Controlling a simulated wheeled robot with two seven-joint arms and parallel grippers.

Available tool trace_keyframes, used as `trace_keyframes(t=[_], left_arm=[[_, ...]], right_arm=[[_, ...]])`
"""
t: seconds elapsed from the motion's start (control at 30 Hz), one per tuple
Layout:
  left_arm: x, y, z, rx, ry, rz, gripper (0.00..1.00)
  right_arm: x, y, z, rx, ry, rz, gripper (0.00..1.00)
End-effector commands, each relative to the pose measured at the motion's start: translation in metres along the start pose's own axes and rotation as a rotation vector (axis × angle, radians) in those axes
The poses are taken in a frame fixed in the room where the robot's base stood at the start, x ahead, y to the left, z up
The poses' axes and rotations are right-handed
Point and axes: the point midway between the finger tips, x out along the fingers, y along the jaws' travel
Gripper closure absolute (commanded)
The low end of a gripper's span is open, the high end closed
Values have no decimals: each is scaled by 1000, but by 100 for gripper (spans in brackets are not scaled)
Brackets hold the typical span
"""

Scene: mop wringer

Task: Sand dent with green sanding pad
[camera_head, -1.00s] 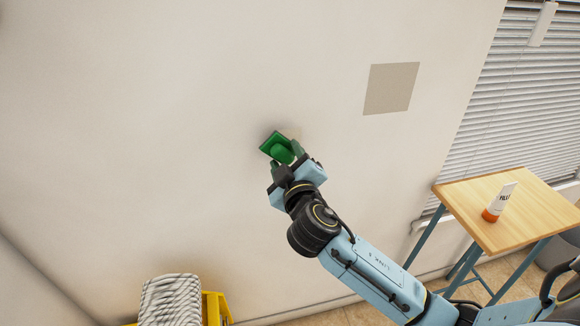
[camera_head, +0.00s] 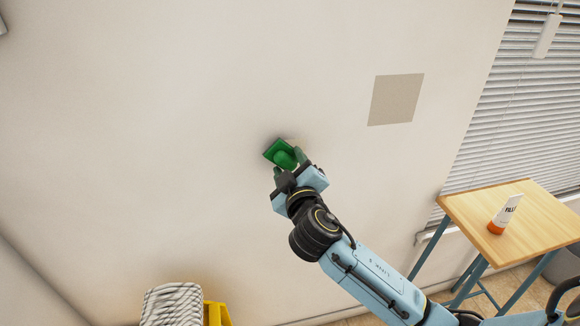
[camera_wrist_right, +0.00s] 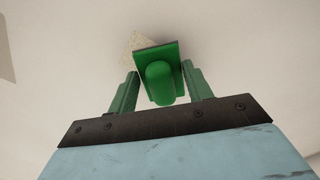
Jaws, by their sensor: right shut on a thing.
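My right gripper (camera_head: 287,162) is shut on the handle of the green sanding pad (camera_head: 275,149). The pad is close to the pale wall (camera_head: 180,110), its flat plate towards the wall; I cannot tell for sure whether it touches. In the right wrist view the pad (camera_wrist_right: 168,54) sits between the two green fingers (camera_wrist_right: 159,72). A rough, speckled beige patch (camera_wrist_right: 138,41), perhaps the dent, shows on the wall just past the pad's upper left edge, partly hidden by it. My left gripper is not in view.
A grey-beige square (camera_head: 396,99) is on the wall to the right. A wooden table (camera_head: 535,205) with a white and orange filler tube (camera_head: 505,214) stands at right, by window blinds (camera_head: 525,110). A mop head (camera_head: 172,304) and yellow bucket (camera_head: 215,313) are at the bottom.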

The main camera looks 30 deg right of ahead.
Motion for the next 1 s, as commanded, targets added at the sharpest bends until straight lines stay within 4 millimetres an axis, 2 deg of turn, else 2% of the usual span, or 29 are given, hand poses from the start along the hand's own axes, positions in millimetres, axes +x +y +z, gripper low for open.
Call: trace_keyframes(t=[1.0], left_arm=[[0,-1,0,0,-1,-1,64]], right_arm=[[17,2,2,0,0,0,75]])
